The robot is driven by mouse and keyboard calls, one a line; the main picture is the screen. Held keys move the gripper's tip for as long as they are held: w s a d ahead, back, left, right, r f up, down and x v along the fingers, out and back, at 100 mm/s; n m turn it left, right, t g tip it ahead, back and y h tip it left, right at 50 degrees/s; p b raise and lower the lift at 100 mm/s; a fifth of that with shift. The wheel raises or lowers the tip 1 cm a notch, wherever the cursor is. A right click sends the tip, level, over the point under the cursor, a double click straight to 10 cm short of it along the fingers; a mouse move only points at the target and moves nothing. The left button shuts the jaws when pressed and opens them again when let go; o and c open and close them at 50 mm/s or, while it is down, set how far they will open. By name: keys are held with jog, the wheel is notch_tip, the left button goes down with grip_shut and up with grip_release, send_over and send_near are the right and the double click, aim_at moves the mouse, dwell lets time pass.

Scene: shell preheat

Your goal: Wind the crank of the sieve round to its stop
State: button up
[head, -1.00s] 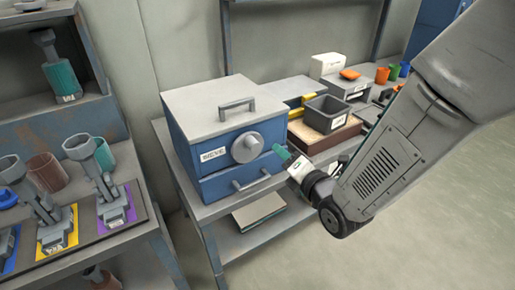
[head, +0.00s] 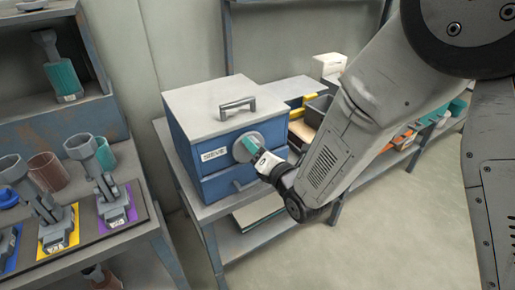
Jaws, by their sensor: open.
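The sieve (head: 196,138) is a blue box with a grey lid and a "SIEVE" label, standing on a grey bench. Its round grey crank hub (head: 241,148) is on the front face, partly hidden behind my gripper. The crank's handle is not clearly visible.
The lid has a bar handle (head: 238,105). Below the hub is a drawer with its own handle (head: 245,182), close under my gripper. My arm hides much of the bench to the right. A rack of tools (head: 112,195) stands at left.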

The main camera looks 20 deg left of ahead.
jog(key=c, duration=1)
